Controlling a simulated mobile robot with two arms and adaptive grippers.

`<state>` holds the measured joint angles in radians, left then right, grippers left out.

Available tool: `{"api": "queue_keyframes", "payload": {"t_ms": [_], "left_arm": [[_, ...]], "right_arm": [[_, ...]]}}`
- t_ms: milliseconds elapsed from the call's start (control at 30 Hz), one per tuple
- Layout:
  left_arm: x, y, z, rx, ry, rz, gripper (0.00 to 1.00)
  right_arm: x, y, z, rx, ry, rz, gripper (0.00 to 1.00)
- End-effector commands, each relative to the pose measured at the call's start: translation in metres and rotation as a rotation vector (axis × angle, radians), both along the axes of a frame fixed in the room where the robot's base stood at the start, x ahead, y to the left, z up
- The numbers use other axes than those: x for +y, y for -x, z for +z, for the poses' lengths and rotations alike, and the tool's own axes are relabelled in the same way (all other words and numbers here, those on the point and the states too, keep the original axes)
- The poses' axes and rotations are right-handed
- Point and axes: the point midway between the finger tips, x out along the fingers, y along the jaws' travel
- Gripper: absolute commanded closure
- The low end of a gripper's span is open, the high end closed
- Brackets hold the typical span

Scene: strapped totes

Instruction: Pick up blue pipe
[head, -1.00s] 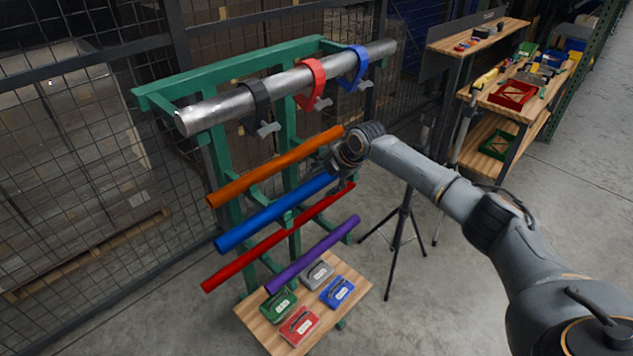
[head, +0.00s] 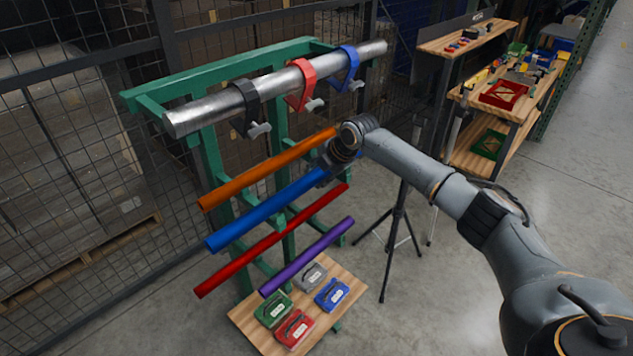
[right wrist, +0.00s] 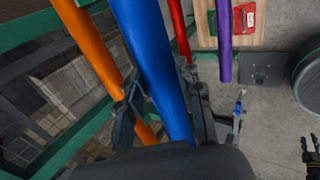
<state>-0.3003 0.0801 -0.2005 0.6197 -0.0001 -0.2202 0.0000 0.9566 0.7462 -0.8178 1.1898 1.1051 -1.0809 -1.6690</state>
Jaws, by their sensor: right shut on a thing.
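The blue pipe (head: 262,212) slants across the green rack in the head view, between an orange pipe (head: 262,171) above and a red pipe (head: 270,241) below. In the right wrist view the blue pipe (right wrist: 150,50) runs between the fingers of the right gripper (right wrist: 165,110). The pipe sits slightly above its earlier line; whether it is clear of its supports I cannot tell.
A purple pipe (head: 305,258) is lowest on the green rack (head: 215,75). A steel tube (head: 275,88) with black, red and blue clamps lies above. Several cases rest on a wooden shelf (head: 250,330) below. A tripod (head: 396,225) stands right of the rack.

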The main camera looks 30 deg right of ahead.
Motion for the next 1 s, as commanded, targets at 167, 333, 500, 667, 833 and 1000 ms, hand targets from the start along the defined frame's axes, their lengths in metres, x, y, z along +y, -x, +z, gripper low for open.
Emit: {"api": "queue_keyframes", "payload": {"t_ms": [167, 333, 500, 667, 833, 1000], "left_arm": [[0.000, 0.000, -0.016, 0.000, 0.000, 0.001, 0.60], [0.000, 0.000, -0.030, 0.000, 0.000, 0.001, 0.60], [0.000, 0.000, -0.043, 0.000, -0.001, 0.001, 0.60], [0.000, 0.000, -0.053, 0.000, -0.001, 0.001, 0.60], [0.000, 0.000, -0.059, -0.001, -0.001, 0.001, 0.60], [0.000, -0.001, -0.061, -0.001, -0.001, 0.001, 0.60]], "right_arm": [[-0.002, 0.008, 0.026, -0.008, -0.001, 0.000, 1.00], [-0.005, 0.037, 0.060, -0.010, 0.003, 0.001, 1.00], [-0.008, 0.073, 0.083, -0.005, 0.003, 0.002, 1.00], [-0.011, 0.104, 0.098, -0.006, 0.003, -0.001, 1.00], [-0.012, 0.127, 0.110, -0.005, 0.000, -0.001, 1.00], [-0.013, 0.137, 0.115, -0.004, -0.001, -0.001, 1.00]]}}
